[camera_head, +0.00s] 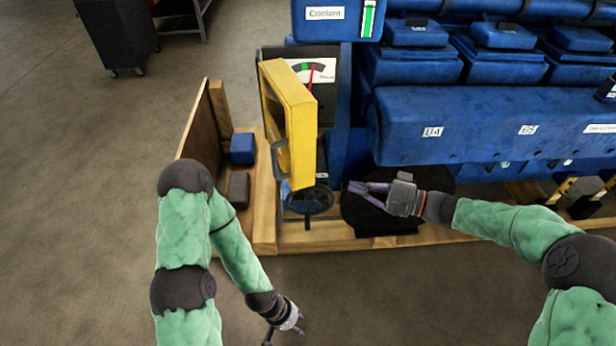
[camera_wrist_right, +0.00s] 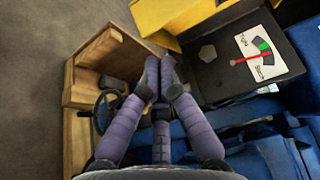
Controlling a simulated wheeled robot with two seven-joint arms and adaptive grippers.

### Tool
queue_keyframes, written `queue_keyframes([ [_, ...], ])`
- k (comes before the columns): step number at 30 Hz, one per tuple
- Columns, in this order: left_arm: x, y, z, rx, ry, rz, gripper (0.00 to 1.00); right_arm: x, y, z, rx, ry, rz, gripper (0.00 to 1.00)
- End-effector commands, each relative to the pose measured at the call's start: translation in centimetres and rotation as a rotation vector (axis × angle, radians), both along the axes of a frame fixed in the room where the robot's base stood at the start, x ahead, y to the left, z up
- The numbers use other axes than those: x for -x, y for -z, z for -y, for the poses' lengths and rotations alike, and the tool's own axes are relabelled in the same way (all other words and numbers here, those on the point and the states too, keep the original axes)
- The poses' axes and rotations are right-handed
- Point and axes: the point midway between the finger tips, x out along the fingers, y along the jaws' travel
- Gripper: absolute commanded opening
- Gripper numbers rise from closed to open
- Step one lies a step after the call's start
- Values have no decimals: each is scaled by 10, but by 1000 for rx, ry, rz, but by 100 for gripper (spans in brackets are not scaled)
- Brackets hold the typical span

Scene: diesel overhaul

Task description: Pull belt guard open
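The yellow belt guard (camera_head: 302,130) stands swung out from the dark gauge panel (camera_head: 327,82) at the engine's left end, with a grey handle (camera_head: 281,160) on its near left face. Part of the guard (camera_wrist_right: 180,14) shows at the top of the right wrist view, beside the uncovered gauge (camera_wrist_right: 265,55). My right gripper (camera_head: 350,186) is to the right of the guard, apart from it, over the black round part. Its fingertips (camera_wrist_right: 161,75) are together with nothing seen between them. My left gripper (camera_head: 284,333) is low in front of the wooden pallet, away from the guard; its finger gap is unclear.
A black handwheel (camera_head: 310,201) sits below the guard. A wooden pallet edge (camera_head: 340,243) and upright board (camera_head: 197,122) border the left end. The blue engine (camera_head: 460,125) fills the right. Floor at left is free; a dark cabinet (camera_head: 118,32) stands behind.

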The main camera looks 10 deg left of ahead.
Motion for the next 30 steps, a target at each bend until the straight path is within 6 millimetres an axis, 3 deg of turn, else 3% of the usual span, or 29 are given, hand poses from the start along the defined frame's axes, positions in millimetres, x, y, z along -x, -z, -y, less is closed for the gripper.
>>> queue_keyframes([
  [3, 0, 1, 0, 0, 0, 0, 40, -3, -15, -1, -37, 3, 36, 0],
  [8, 0, 3, 0, 0, 0, 0, 40, -6, -15, -15, -41, 1, 38, 0],
  [22, 0, 16, 0, 0, 0, 0, 40, -23, -14, -99, -37, 0, 36, 0],
  [30, 0, 21, 0, 0, 0, 0, 40, -5, -15, -125, -39, 2, 36, 0],
])
